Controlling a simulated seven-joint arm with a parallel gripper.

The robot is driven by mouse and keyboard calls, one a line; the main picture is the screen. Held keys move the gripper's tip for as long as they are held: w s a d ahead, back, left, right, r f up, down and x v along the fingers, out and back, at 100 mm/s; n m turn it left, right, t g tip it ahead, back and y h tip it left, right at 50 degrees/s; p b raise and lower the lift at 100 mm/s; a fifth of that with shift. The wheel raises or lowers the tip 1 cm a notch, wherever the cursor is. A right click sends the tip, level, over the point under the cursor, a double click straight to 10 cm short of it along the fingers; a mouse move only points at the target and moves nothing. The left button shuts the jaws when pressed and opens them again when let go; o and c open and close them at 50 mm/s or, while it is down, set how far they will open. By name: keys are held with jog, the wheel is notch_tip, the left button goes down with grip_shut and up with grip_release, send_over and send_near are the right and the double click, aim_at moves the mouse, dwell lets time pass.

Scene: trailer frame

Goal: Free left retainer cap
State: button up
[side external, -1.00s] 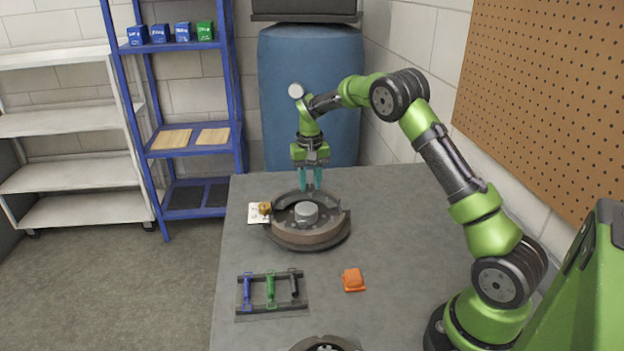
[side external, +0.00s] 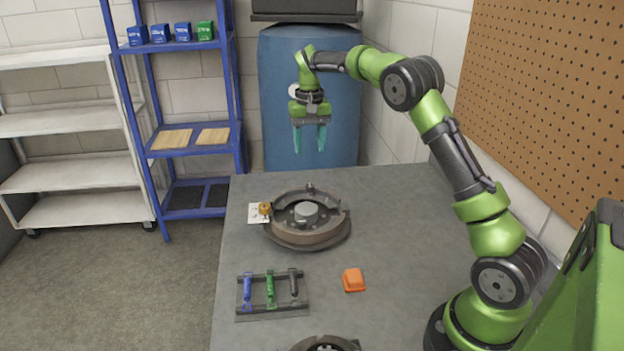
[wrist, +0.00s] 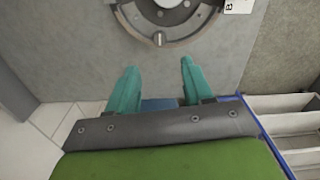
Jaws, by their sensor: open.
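A round brake assembly (side external: 290,237) with dark curved shoes and a grey centre hub (side external: 306,211) lies on the grey bench. A small metal pin-like piece (side external: 310,188) stands at its far side; it also shows in the wrist view (wrist: 159,39). A small brass-coloured piece (side external: 264,208) sits on a white card (side external: 254,218) at the assembly's left. I cannot tell which small part is the left retainer cap. My gripper (side external: 309,148), with teal fingers, is open and empty, pointing down above and beyond the far side of the assembly, apart from it.
A rack (side external: 250,309) with blue, green and black tools lies in front. An orange block (side external: 353,280) lies right of it. Another round part (side external: 325,345) is cut off at the bottom edge. A blue barrel (side external: 345,100) stands behind the bench. The bench's right side is clear.

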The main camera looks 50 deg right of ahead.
notch_tip(320, 180, up, 6)
jog(key=shift+f, duration=0.25)
jog(key=s+a+n+t+y, duration=0.1)
jog(key=s+a+t, duration=0.2)
jog(key=s+a, duration=0.7)
jog(key=s+a+n+t+y, duration=0.1)
jog(key=s+a+t, duration=0.3)
jog(key=s+a, duration=0.6)
jog(key=s+r+n, duration=0.1)
jog(key=s, duration=0.5)
jog(key=shift+s+a+n, duration=0.2)
jog(key=shift+s+n, duration=0.1)
